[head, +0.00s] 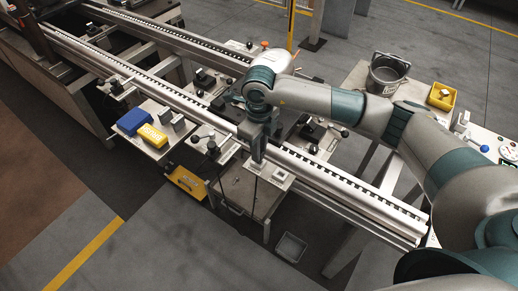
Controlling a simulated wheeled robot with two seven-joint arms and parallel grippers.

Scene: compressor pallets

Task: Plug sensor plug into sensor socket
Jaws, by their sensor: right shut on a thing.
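My right arm reaches in from the right over the conveyor rails. My right gripper (258,158) points down at the near rail, in the middle of the view. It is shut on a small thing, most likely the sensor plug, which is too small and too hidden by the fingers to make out. A small pale block with a square face (280,175) sits just right of the fingertips; I cannot tell whether it is the sensor socket. My left gripper is not in view.
Two long conveyor rails (340,190) run diagonally across the view. A blue box (133,121) and a yellow box (153,136) lie on a side shelf at left. A grey bucket (386,74) and a yellow bin (441,96) stand on a table at right. The floor at lower left is clear.

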